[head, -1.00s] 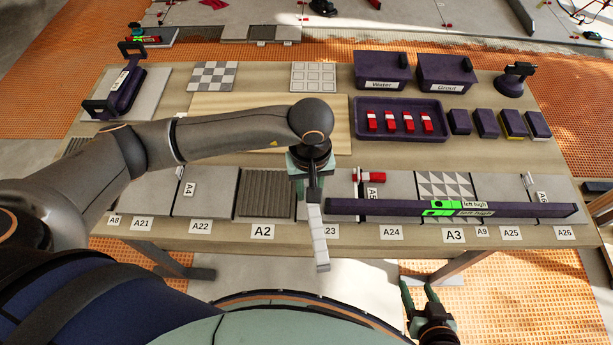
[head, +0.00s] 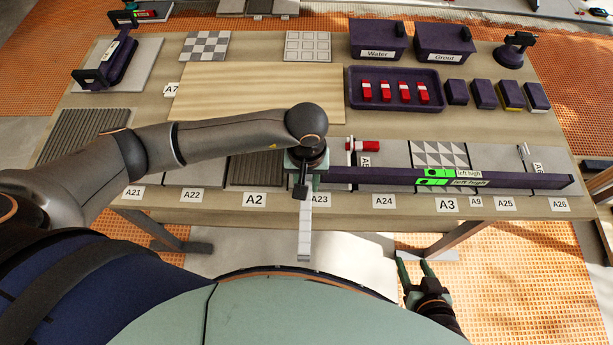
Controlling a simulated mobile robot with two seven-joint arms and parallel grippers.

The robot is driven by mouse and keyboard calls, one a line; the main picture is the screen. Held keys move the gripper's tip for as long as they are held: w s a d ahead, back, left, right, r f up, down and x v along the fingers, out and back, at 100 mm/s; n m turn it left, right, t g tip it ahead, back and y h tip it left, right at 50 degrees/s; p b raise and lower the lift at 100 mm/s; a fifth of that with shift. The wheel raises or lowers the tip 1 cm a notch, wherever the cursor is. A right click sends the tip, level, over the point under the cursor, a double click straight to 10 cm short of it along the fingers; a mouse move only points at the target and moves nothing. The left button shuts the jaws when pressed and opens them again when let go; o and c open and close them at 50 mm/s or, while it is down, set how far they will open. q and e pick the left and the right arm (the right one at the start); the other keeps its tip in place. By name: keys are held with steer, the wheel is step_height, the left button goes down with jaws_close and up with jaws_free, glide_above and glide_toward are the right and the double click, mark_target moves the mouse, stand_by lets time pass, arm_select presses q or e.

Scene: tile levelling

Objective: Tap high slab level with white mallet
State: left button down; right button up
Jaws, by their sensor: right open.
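The white mallet (head: 305,232) shows as a long pale bar hanging from my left gripper (head: 304,188), past the table's front edge; its head is not clear. My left gripper is shut on it, above the slab by label A23, which it partly hides. A dark purple level (head: 525,180) lies across the front slabs from near A23 to A26. Its green displays read "left high" (head: 440,173). The slab at its left end (head: 335,186) is partly covered, and its height cannot be judged. My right gripper (head: 415,268) is open and empty, before the table.
A clip with a red piece (head: 362,146) stands behind the level. A purple tray (head: 395,103) holds several red pieces. Water (head: 377,40) and Grout (head: 445,40) boxes stand behind it. A bare wooden board (head: 258,92) lies mid-table; a ribbed slab (head: 255,171) is left of my gripper.

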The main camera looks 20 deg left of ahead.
mark_target(307, 180)
arm_select(q)
steer(key=shift+f+b, duration=0.35)
steer(key=shift+f, duration=0.6)
step_height(307, 180, up, 5)
steer(key=p, duration=0.3)
step_height(307, 180, down, 6)
steer(key=b, duration=0.6)
steer(key=shift+w+f, duration=0.1)
steer(key=shift+r, duration=0.4)
step_height(307, 180, up, 5)
steer(key=p, duration=0.3)
steer(key=shift+f, duration=0.15)
stand_by(1.0)
